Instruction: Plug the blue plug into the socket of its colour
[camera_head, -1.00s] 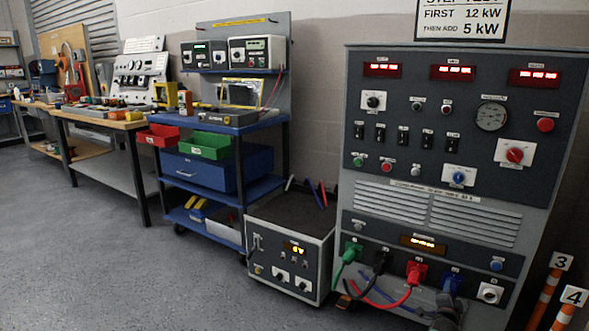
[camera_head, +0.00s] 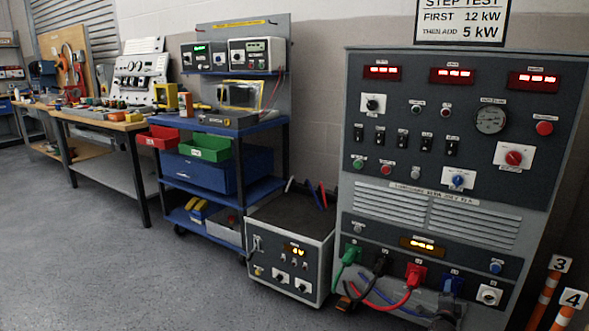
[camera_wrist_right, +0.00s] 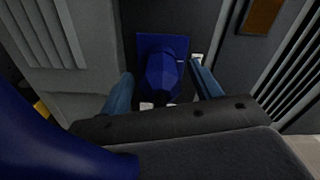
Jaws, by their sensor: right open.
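The blue plug (camera_head: 452,285) is at the blue socket at the lower right of the grey cabinet front. In the right wrist view the plug (camera_wrist_right: 163,76) stands against a square blue socket plate (camera_wrist_right: 148,44) and looks inserted; its full depth is hidden. My right gripper (camera_wrist_right: 161,80) is open, with one finger on each side of the plug and visible gaps. In the head view the right gripper (camera_head: 446,308) is low in front of the plug. A blue cable (camera_wrist_right: 45,145) crosses the near left of the wrist view. My left gripper is not in view.
Green (camera_head: 351,254), black (camera_head: 380,263) and red (camera_head: 415,274) plugs sit in a row to the left, their cables hanging down. A white-plated round connector (camera_head: 489,294) is to the right. A smaller power unit (camera_head: 290,262) stands left of the cabinet. Orange posts (camera_head: 545,300) stand right.

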